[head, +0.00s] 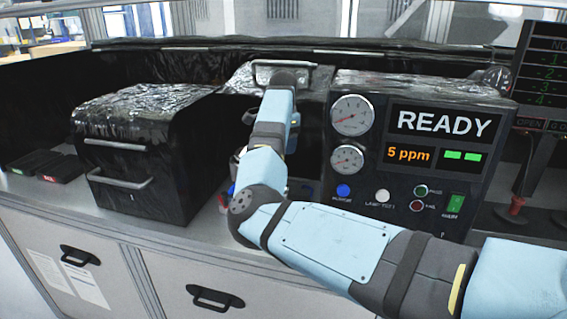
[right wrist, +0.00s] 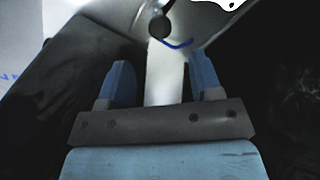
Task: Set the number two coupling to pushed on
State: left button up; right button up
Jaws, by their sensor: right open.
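I cannot make out a coupling marked number two in either view. My right arm crosses the head view from the right edge and bends up toward a grey metal part with a bar handle (head: 262,74) at the back centre; its fingers do not show clearly there. In the right wrist view my right gripper (right wrist: 158,78) is open, with two blue fingers apart. A bright metal strip (right wrist: 165,75) shows between the fingers. Beyond them is a pale metal surface with a dark round knob (right wrist: 159,25) and a blue curved mark (right wrist: 177,44). My left gripper is not in view.
A black box with two handles (head: 140,150) stands left of my arm. A control panel reading READY (head: 440,122), with gauges and buttons, stands right. Farther right are a numbered display (head: 545,75) and a red-based fitting (head: 517,206). Small dark trays lie far left.

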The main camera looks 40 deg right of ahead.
notch_tip(320, 180, up, 6)
jog(key=shift+f+b, duration=0.1)
jog(key=shift+b, duration=0.25)
